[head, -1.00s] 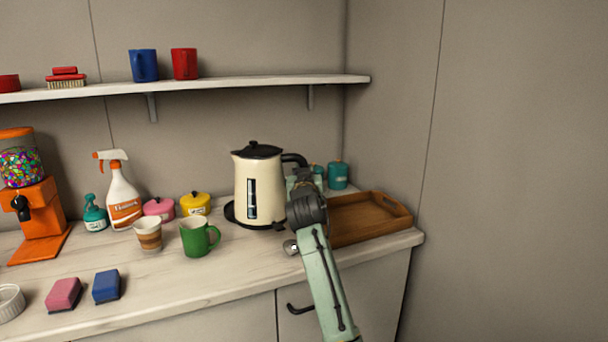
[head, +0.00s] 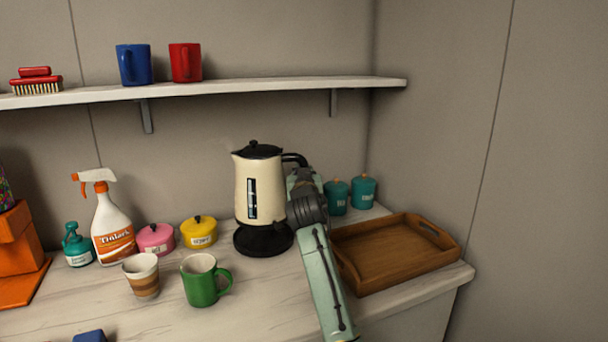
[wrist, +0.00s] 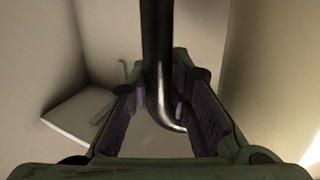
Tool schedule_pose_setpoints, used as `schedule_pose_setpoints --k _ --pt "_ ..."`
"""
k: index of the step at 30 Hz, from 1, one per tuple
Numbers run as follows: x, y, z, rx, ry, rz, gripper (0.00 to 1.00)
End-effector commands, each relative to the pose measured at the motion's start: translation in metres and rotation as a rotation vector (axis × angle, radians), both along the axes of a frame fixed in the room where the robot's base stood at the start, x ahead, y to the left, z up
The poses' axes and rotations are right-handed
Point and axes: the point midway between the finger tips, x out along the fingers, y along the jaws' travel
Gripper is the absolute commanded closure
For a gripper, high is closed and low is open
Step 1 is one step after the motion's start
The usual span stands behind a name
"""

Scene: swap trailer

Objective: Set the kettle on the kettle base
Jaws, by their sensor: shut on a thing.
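The cream kettle (head: 259,190) with a black lid and handle is upright in the head view. The black kettle base (head: 263,241) on the counter is directly below it in the picture, its front rim in the open. I cannot tell whether the kettle's bottom touches the base or hangs slightly above it. My gripper (head: 298,174) is at the kettle's right side, partly hidden by my wrist. In the wrist view my gripper (wrist: 153,90) is shut on the dark kettle handle (wrist: 157,50), which runs between its fingers.
A wooden tray (head: 395,257) is right of my arm, with teal canisters (head: 363,191) behind it. A green mug (head: 200,285), a striped cup (head: 142,278) and a yellow canister (head: 199,233) stand left of the base. A shelf (head: 230,91) runs above.

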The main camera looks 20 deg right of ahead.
Motion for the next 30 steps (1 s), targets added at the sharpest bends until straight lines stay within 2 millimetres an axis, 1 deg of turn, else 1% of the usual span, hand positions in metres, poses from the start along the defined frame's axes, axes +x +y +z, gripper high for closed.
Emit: schedule_pose_setpoints --k 1,8,14,24,30 --pt "-0.002 0.000 0.009 0.000 -0.018 0.002 1.00" --pt "-0.002 0.000 0.002 0.000 -0.017 0.002 1.00" --pt "-0.001 0.000 -0.011 0.000 -0.016 0.002 1.00" --pt "-0.002 0.000 -0.039 0.000 -0.016 0.003 1.00" --pt "-0.002 0.000 -0.047 0.000 -0.018 0.002 1.00"
